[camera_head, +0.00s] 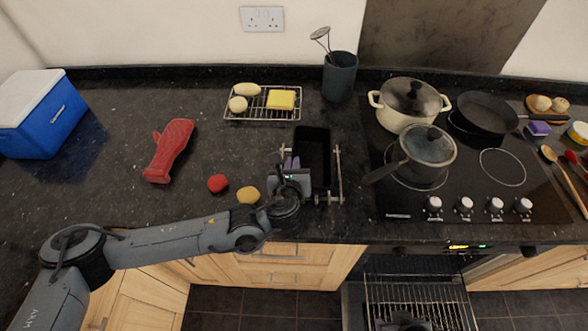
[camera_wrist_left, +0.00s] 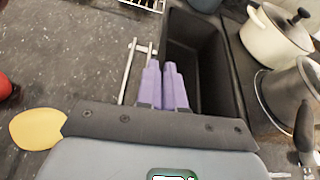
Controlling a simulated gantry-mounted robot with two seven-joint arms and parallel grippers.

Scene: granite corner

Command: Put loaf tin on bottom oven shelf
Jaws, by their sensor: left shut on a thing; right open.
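The loaf tin (camera_head: 314,150) is black, deep and rectangular. It sits upright and empty on the counter, left of the hob, with wire rack parts showing along its sides. My left gripper (camera_head: 291,163) is at the tin's left side, its purple fingers shut on the tin's left wall. The wrist view shows the fingers (camera_wrist_left: 165,80) close together at the tin's rim (camera_wrist_left: 190,100). The oven below the hob is open, and a wire oven shelf (camera_head: 385,292) shows. My right gripper (camera_head: 404,318) is low in front of this shelf, partly cut off by the frame edge, open.
A cream pot (camera_head: 408,103), a grey saucepan (camera_head: 424,150) and a frying pan (camera_head: 488,115) stand on the hob. A utensil pot (camera_head: 340,77) and cooling rack (camera_head: 262,103) are behind. A red oven mitt (camera_head: 170,150) and blue cool box (camera_head: 42,112) are left.

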